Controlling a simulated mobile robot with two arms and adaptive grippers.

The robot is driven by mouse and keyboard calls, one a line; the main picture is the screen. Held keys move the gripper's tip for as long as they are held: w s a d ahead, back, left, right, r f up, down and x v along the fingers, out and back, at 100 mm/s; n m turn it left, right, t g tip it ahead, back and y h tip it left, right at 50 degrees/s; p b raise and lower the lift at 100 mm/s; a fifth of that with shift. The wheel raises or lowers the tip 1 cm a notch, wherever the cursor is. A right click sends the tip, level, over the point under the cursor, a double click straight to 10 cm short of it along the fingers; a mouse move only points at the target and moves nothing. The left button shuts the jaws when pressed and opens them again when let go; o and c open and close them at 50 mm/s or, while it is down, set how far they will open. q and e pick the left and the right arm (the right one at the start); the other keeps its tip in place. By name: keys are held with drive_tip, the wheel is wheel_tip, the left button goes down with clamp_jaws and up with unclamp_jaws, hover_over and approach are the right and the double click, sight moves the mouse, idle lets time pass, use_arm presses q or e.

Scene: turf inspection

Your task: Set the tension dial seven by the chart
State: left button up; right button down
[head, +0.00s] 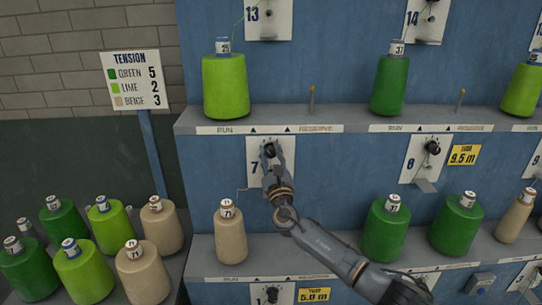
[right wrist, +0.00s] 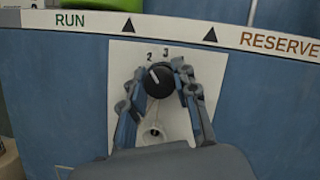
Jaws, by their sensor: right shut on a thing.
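The tension chart (head: 136,81) at left reads GREEN 5, LIME 2, BEIGE 3. Dial seven (head: 268,149) is a black knob on a white plate marked 7 (head: 255,167), below the upper shelf. My right gripper (head: 273,160) is at that plate, its fingers closed around the knob. In the right wrist view, the fingers of the gripper (right wrist: 161,84) flank the dial (right wrist: 160,79). Its white mark points up and left, roughly toward the 2; the 3 stands just to the right. Other numbers are hidden by the fingers. A beige cone (head: 230,236) stands on the shelf below, left of my arm.
The upper shelf edge (head: 360,117) carries RUN and RESERVE labels above the dial. Green cones (head: 384,232) stand right of my arm. Several loose cones stand at lower left.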

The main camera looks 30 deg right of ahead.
drive_tip(key=m+h+b, duration=0.1)
drive_tip(key=m+b, duration=0.1)
drive_tip(key=m, duration=0.1)
drive_tip(key=m+g+h+b, duration=0.1)
drive_tip(key=m+h+b, duration=0.1)
drive_tip(key=m+b, duration=0.1)
drive_tip(key=shift+f, duration=0.2)
drive_tip(key=shift+r+m+g+h+b, duration=0.1)
drive_tip(key=shift+m+g+h+b, duration=0.5)
drive_tip(key=shift+m, duration=0.65)
drive_tip(key=shift+r+m+g+h+b, duration=0.1)
drive_tip(key=shift+m+g+h+b, duration=0.25)
drive_tip(key=shift+m+b, duration=0.7)
drive_tip(key=shift+m+h, duration=0.25)
drive_tip(key=shift+m, duration=0.05)
drive_tip(key=shift+r, duration=0.1)
drive_tip(key=c, duration=1)
unclamp_jaws()
drive_tip(key=v, duration=1.2)
